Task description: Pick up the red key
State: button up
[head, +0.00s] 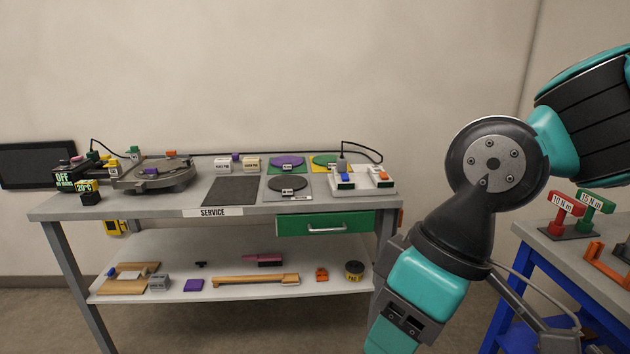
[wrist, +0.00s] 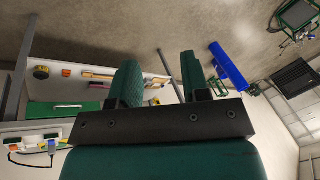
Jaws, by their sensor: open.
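I cannot make out a red key with certainty in either view. Small red-orange items show in the head view: a piece (head: 171,153) at the back of the service bench, a piece (head: 383,175) on the white tray, and a small block (head: 321,274) on the lower shelf. None is clear enough to call a key. My gripper (wrist: 159,64) shows in the wrist view with its two green fingers apart and nothing between them. In the head view my arm fills the right side, and the fingertips are not seen.
The grey service bench (head: 230,203) has a green drawer (head: 300,224) and a lower shelf (head: 220,288) with several tools. A blue-framed bench (head: 545,250) at right carries a red 10 N m stand (head: 566,205) and a green 15 N m stand (head: 594,210). Floor shows between the benches.

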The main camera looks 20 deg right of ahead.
aim_at(556, 228)
jog(key=z, duration=0.55)
jog(key=i, duration=1.45)
jog(key=z, duration=0.5)
